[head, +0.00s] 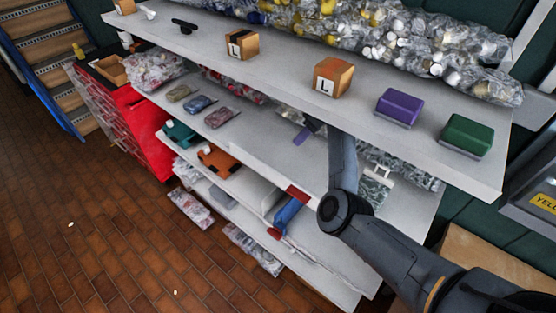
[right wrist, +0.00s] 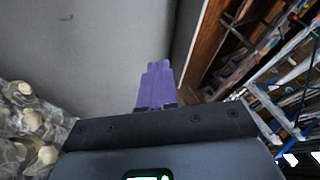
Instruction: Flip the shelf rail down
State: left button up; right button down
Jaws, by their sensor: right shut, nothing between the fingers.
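The shelf unit has pale grey shelves; the top shelf (head: 275,80) and the second shelf (head: 262,140) show their front edges in the head view. I cannot pick out a separate rail with certainty. My right arm comes in from the lower right and reaches up under the top shelf's front edge. In the right wrist view, the purple fingers (right wrist: 156,80) are closed together and empty, in front of a grey panel (right wrist: 100,50) with an upright edge. I cannot tell whether they touch it. My left gripper is out of view.
The top shelf carries two L-marked boxes (head: 242,43) (head: 333,77), a purple block (head: 399,107), a green block (head: 467,136) and bagged bottles (head: 400,40). Lower shelves hold packets and boxes. A red cabinet (head: 140,130) stands at left. The brick floor (head: 90,230) in front is mostly clear.

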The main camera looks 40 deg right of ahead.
aim_at(266, 173)
jog(key=x, duration=0.9)
jog(key=shift+w, duration=0.1)
jog(key=a, duration=0.1)
jog(key=a+p, duration=0.1)
jog(key=a, duration=0.1)
jog(key=shift+f, duration=0.35)
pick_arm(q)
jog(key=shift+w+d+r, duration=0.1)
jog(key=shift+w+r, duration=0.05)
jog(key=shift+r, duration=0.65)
pick_arm(e)
jog(key=shift+s+a, duration=0.25)
jog(key=shift+a, duration=0.45)
jog(key=shift+w, duration=0.15)
jog(key=shift+a+h, duration=0.15)
jog(key=shift+h, duration=0.25)
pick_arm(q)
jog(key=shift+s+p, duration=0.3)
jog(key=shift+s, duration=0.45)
pick_arm(e)
jog(key=shift+r, duration=0.1)
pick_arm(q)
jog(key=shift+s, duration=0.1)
